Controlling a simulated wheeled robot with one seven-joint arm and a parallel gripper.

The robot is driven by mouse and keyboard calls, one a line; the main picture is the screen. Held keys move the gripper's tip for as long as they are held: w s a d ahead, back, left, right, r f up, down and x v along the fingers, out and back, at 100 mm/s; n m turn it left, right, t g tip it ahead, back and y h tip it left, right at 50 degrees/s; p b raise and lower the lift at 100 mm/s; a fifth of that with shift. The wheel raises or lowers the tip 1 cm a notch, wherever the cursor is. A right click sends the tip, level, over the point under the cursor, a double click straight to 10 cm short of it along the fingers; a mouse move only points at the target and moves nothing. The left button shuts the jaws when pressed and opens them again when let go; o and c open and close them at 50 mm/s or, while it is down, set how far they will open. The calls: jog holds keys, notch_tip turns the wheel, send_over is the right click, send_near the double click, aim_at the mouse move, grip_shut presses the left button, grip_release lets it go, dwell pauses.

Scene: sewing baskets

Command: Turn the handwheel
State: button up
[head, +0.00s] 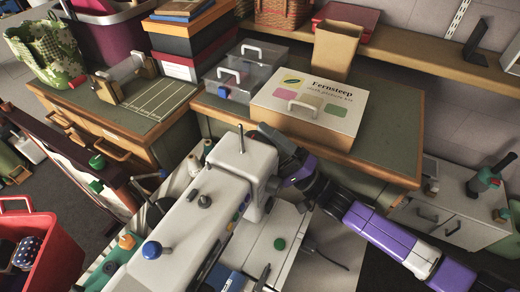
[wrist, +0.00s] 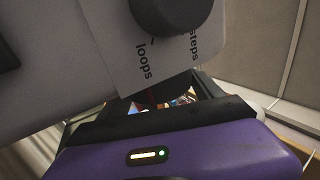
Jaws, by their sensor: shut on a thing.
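A white sewing machine (head: 178,236) stands on a light table in the middle of the head view. My purple and dark gripper (head: 284,156) is against the end of its head, reaching in from the right. It is shut on a part there. The handwheel is not clearly seen; dark parts overlap at the contact, and I cannot separate wheel from fingers. In the wrist view, a dark round knob (wrist: 170,12) sits on the white machine body beside a label (wrist: 150,50) reading "loops" and "steps". My gripper's dark jaws (wrist: 165,105) lie below it, their tips mostly hidden.
A Fernsteep box (head: 310,105) and clear drawers (head: 238,75) stand on the cabinet behind the machine. A red basket (head: 40,255) is at the left. A low white cabinet (head: 450,215) stands at right.

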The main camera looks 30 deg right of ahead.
dwell(0.3)
jog(key=o, duration=1.4)
jog(key=shift+d+f, duration=0.1)
jog(key=b+v, duration=0.1)
jog(key=v, duration=0.6)
jog(key=shift+s+d+f, duration=0.1)
jog(key=shift+s+f, duration=0.1)
jog(key=shift+s, duration=0.1)
